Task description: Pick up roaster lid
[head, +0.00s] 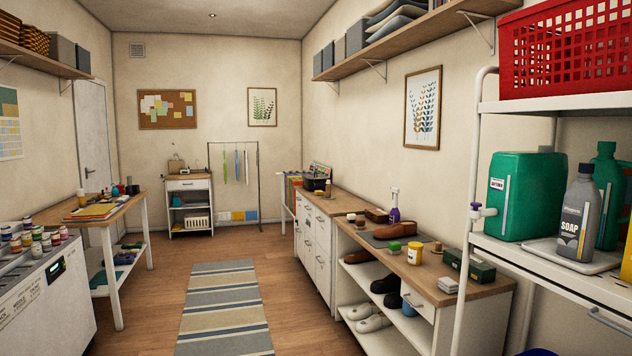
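I cannot make out a roaster lid for certain. A small dark, rounded object (313,184) sits on the far part of the wooden counter (340,207) along the right wall. It is too small and far to tell whether it is a roaster or its lid. Neither of my grippers is in view.
A striped rug (224,310) lies on the open floor between the left table (88,211) and the right counters. A white rack with a red basket (565,47), a green jug (527,196) and a soap bottle (576,215) stands close at right. A white cart (190,184) stands at the back.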

